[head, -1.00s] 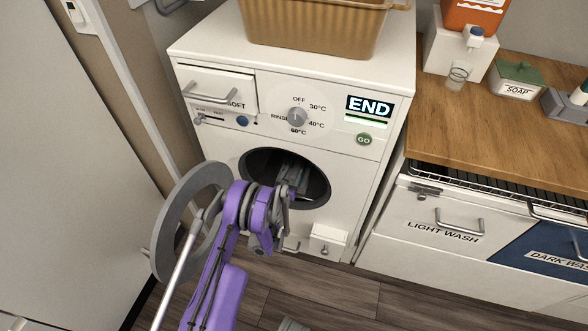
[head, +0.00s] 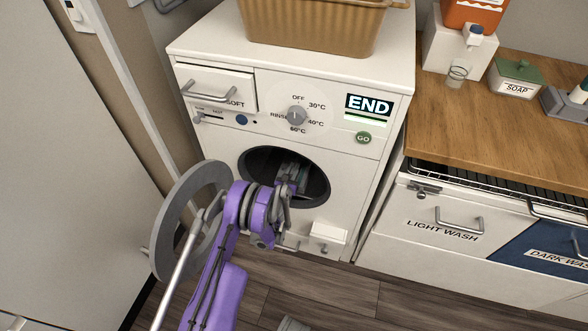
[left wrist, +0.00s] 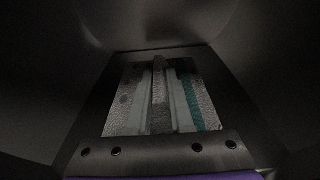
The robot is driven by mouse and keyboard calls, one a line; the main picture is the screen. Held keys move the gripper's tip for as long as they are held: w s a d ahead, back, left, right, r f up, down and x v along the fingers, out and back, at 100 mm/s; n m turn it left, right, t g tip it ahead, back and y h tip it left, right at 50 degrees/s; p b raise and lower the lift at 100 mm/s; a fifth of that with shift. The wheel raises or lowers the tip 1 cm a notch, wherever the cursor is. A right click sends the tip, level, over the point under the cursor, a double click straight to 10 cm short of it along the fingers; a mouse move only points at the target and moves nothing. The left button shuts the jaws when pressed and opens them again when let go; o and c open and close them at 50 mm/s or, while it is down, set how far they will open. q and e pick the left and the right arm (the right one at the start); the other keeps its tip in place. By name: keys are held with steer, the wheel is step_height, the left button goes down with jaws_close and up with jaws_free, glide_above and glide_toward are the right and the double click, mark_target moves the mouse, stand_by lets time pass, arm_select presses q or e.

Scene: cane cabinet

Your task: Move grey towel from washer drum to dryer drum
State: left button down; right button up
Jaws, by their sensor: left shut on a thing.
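The washer drum (head: 256,166) is a dark round opening in the front of the white washer. The open washer door (head: 166,222) is a grey ring left of it. My left arm reaches past the door, and my left gripper (head: 293,180) is inside the opening. In the left wrist view my left gripper (left wrist: 160,85) is shut on the grey towel (left wrist: 202,103), which is pale grey with a teal stripe. The drum around it is dark, and the towel's outer edges are hard to make out.
A brown basket (head: 315,28) stands on the washer (head: 345,165). A wooden counter (head: 495,120) on the right carries a soap box (head: 515,80) and a dispenser (head: 455,50). Laundry drawers (head: 435,225) are below. Dark wood floor (head: 330,285) lies in front.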

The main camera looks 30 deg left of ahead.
mark_target(294, 168)
arm_select(q)
steer(key=shift+r, duration=0.15)
steer(key=shift+r+p, duration=0.7)
steer(key=shift+r, duration=1.45)
arm_select(e)
steer(key=shift+r, duration=0.8)
arm_select(q)
steer(key=shift+s+f, duration=0.1)
arm_select(e)
steer(key=shift+s, duration=0.1)
